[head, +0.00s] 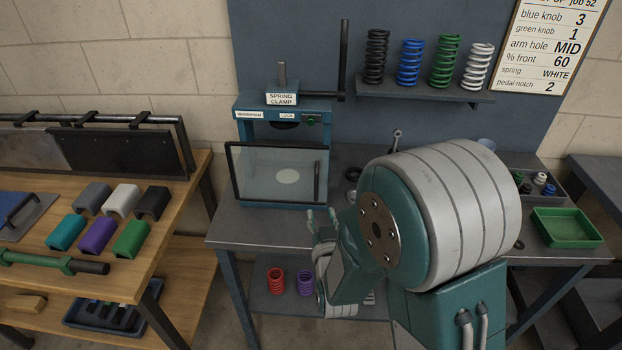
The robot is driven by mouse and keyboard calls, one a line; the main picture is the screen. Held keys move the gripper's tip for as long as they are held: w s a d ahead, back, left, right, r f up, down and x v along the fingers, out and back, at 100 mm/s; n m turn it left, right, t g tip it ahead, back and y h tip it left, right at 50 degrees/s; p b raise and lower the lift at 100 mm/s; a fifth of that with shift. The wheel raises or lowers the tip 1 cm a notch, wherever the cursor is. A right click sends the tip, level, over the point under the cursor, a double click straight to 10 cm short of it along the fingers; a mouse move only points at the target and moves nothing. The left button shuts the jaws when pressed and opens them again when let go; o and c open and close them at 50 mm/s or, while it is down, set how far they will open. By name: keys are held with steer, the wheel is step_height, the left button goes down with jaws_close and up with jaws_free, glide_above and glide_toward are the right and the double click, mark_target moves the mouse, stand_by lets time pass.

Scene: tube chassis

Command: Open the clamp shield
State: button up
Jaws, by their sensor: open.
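The clamp shield (250,176) is a clear panel in a black frame, standing across the front of the teal spring clamp (313,105). A dark upright handle (317,182) is on the shield's right side. Through the panel a pale round disc (288,176) shows inside the clamp. My gripper (321,217) is open and appears empty, just below and by the shield's lower right corner in the picture. I cannot tell how far it is from the shield in depth. My own arm hides part of the bench to the right.
The clamp stands on a grey metal bench (240,228). A tall black lever (344,60) rises at its right. Springs stand on a wall shelf (425,92) behind. A green tray (567,227) sits at the right. A wooden bench (140,215) with coloured covers is at the left.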

mark_target(316, 187)
steer(key=w, duration=0.3)
steer(key=w+a, duration=0.1)
steer(key=w, duration=0.5)
steer(key=shift+w+a, duration=0.15)
steer(key=shift+a, duration=0.15)
steer(key=shift+w+d, duration=0.1)
steer(key=shift+w, duration=0.4)
steer(key=shift+c, duration=0.3)
jaws_close()
